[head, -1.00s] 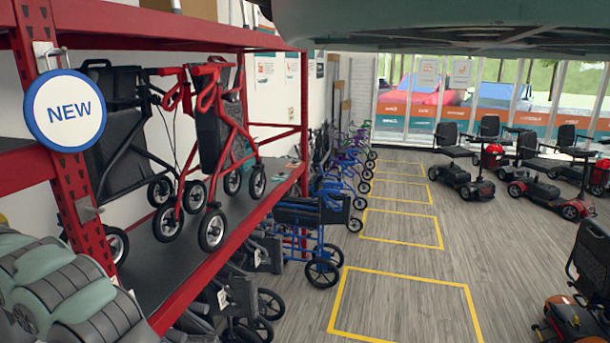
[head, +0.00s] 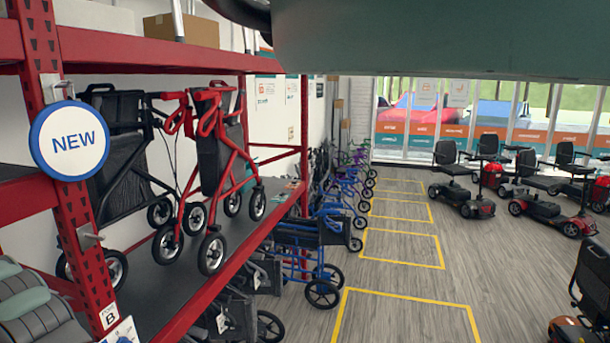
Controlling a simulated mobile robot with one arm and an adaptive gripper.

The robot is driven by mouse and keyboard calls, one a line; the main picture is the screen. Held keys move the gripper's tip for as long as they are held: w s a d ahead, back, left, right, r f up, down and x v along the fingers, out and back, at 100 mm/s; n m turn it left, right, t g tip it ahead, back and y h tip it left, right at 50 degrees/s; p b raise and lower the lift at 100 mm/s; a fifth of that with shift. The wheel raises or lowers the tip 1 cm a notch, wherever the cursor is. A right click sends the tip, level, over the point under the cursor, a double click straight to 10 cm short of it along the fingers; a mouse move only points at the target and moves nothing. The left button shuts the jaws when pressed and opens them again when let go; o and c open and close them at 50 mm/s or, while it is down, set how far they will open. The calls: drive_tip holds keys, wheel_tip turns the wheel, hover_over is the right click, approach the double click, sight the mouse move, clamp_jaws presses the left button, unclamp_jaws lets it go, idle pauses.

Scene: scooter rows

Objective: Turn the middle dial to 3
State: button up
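A white panel with a blue dial (head: 122,333) shows at the bottom left, on the red shelf post, cut off by the lower picture edge. A small plate marked "B" (head: 110,316) is on the post just above and left of it. Small marks show on the panel, but its numbers and the dial's setting are too small and cut off to read. No other dial can be made out. My gripper is not in view.
A round "NEW" sign (head: 70,141) hangs on the red post (head: 45,65). The shelf (head: 165,262) holds a black and a red rollator (head: 215,140). A blue wheelchair (head: 305,240) stands beyond. Scooters (head: 465,195) stand right; the middle floor is clear.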

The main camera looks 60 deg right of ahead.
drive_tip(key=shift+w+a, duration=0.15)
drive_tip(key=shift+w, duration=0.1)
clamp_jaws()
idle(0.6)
